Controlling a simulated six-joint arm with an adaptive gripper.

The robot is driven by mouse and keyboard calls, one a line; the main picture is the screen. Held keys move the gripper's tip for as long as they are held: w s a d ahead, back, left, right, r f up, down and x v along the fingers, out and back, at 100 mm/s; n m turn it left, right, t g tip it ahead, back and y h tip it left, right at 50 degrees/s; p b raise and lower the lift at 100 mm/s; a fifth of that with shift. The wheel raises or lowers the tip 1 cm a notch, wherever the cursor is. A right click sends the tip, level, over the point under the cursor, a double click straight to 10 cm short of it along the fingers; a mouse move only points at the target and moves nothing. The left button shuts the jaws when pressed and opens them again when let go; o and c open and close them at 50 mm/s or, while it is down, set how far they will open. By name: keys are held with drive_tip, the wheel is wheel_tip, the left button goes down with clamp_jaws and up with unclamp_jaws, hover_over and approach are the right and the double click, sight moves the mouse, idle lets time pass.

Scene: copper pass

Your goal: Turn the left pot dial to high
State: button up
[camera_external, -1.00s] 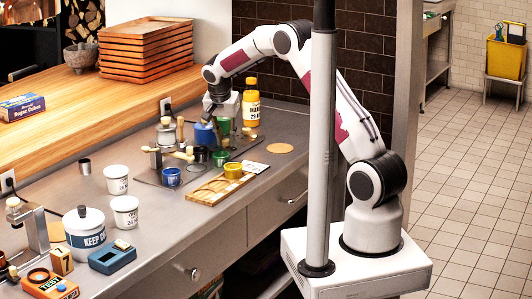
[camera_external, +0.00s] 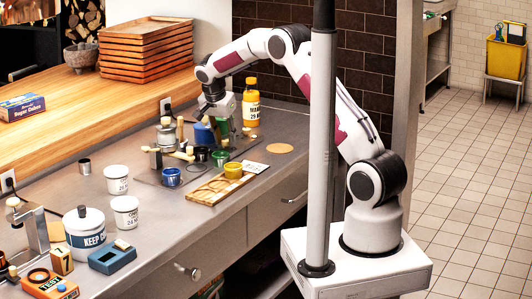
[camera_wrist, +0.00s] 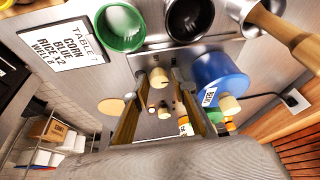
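My gripper (camera_external: 221,122) is low over the far part of the counter, beside the blue pot (camera_external: 203,134). In the wrist view, the two fingers of my gripper (camera_wrist: 158,90) are apart. A round cream dial (camera_wrist: 159,78) shows between and beyond them; I cannot tell whether they touch it. More small knobs show further back between the fingers. The blue pot with a white label (camera_wrist: 221,82) is to the right of the fingers. Which dial is the left pot's, and its setting, cannot be made out.
A green cup (camera_wrist: 121,26) and a dark cup (camera_wrist: 189,17) stand close by, with a wooden handle (camera_wrist: 285,36) at the right. A yellow bottle (camera_external: 251,105) stands behind my gripper. White tubs (camera_external: 125,212) are at the front left.

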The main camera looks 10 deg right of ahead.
drive_tip(key=shift+o, duration=0.2)
drive_tip(key=shift+s+a+r, duration=0.1)
drive_tip(key=shift+s+r, duration=0.15)
drive_tip(key=shift+r, duration=0.35)
drive_tip(key=s+a, duration=0.2)
drive_tip(key=s, duration=0.1)
drive_tip(key=s+a, duration=0.2)
drive_tip(key=s, duration=0.1)
drive_tip(key=s+a, duration=0.2)
drive_tip(key=s, duration=0.2)
drive_tip(key=shift+a, duration=0.3)
drive_tip(key=shift+w, duration=0.1)
